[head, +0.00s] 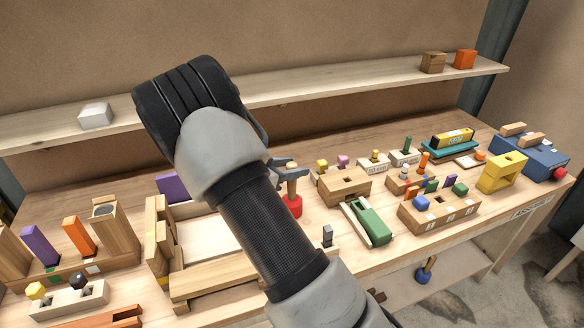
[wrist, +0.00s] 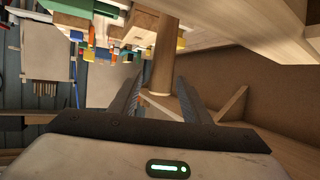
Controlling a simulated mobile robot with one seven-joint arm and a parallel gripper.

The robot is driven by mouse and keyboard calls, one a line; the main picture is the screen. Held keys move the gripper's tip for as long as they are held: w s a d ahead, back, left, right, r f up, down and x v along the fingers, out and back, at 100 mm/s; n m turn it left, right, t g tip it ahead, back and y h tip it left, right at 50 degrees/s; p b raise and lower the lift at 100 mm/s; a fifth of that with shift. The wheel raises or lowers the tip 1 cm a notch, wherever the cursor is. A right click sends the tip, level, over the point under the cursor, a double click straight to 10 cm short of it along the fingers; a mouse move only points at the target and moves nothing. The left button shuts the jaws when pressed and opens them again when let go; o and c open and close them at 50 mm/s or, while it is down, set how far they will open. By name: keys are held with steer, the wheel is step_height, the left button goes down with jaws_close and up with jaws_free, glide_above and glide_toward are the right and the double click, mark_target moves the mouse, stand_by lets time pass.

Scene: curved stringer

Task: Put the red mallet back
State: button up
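The red mallet stands on the bench with its red head (head: 295,206) down and its pale wooden handle (head: 292,186) pointing up. My gripper (head: 288,170) is at the top of the handle, its two fingers open. In the wrist view my gripper (wrist: 158,90) shows its fingers spread, with the wooden handle (wrist: 161,70) between or just beyond the tips. A gap shows at the left finger; contact on the right is unclear. The red head is not clear in the wrist view. My forearm hides part of the bench left of the mallet.
A wooden tray (head: 205,290) lies left of the mallet, partly behind my arm. A wooden block with a hole (head: 345,187) and a green tool (head: 372,224) stand close on the right. Several coloured blocks and holders crowd the right side. A shelf (head: 330,86) runs behind.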

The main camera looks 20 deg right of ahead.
steer(key=shift+r+p, duration=0.25)
steer(key=shift+p, duration=0.1)
steer(key=b+v, duration=0.2)
steer(key=v, duration=0.9)
steer(key=s+d+r+n+g+y, duration=0.2)
steer(key=s+r+y, duration=0.1)
steer(key=s, duration=0.4)
steer(key=s+d+r+n+g+y, duration=0.2)
steer(key=s+r+y, duration=0.15)
steer(key=s, duration=0.45)
steer(key=s+a+r+n+t+y, duration=0.2)
steer(key=s+a+r+n+y, duration=0.1)
steer(key=s, duration=0.4)
steer(key=s+a+r+n+t+y, duration=0.2)
steer(key=s+a+r+n+y, duration=0.1)
steer(key=s+n, duration=0.3)
steer(key=shift+s+a+r+n, duration=0.3)
steer(key=shift+s+a+r, duration=0.05)
steer(key=shift+s, duration=0.1)
